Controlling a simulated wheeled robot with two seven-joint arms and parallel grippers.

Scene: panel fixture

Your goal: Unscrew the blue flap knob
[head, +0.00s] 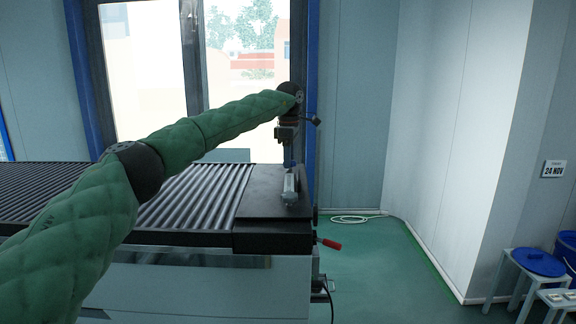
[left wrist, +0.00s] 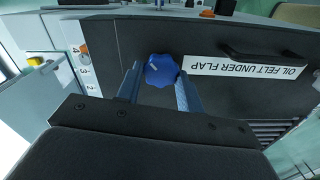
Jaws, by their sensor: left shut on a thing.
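In the left wrist view the blue flap knob (left wrist: 161,69), round with a lobed rim, sits on a dark panel (left wrist: 218,92). My left gripper (left wrist: 158,78) has one finger on each side of the knob and is shut on it. A white label (left wrist: 246,70) reading "OIL FELT UNDER FLAP" appears upside down just right of the knob. In the head view my left gripper (head: 288,155) points down over the far right end of the roller table; the knob cannot be made out there. My right gripper is in neither view.
A black handle (left wrist: 262,54) lies beside the label, and a numbered strip (left wrist: 84,66) is at the left. In the head view, a grey fitting (head: 290,188) stands on the table's dark end plate (head: 262,205). A red-handled lever (head: 329,243) sticks out.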

